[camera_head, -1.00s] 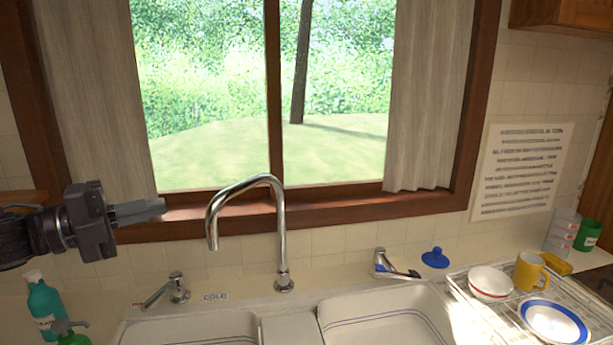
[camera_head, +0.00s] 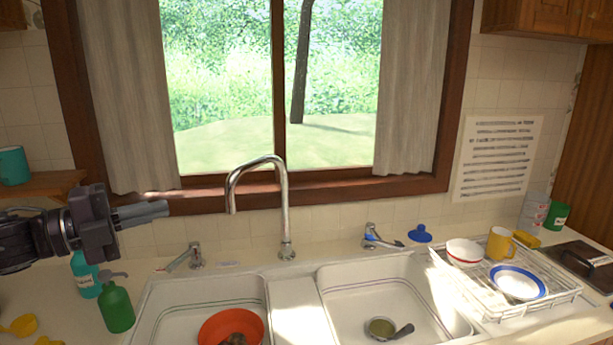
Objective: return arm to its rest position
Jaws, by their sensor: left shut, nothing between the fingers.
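My left gripper (camera_head: 142,213) comes in from the left, in front of the window's lower left corner and the tiled wall. Its fingers are together, point right and hold nothing. It is raised above the counter, left of the faucet (camera_head: 284,205) and apart from it in the picture. My right gripper is not in view.
A double sink (camera_head: 297,318) holds an orange bowl (camera_head: 229,326) on the left and a small pan (camera_head: 381,328) on the right. Green (camera_head: 116,306) and teal (camera_head: 85,275) bottles stand below my left gripper. A dish rack (camera_head: 563,297) is at right.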

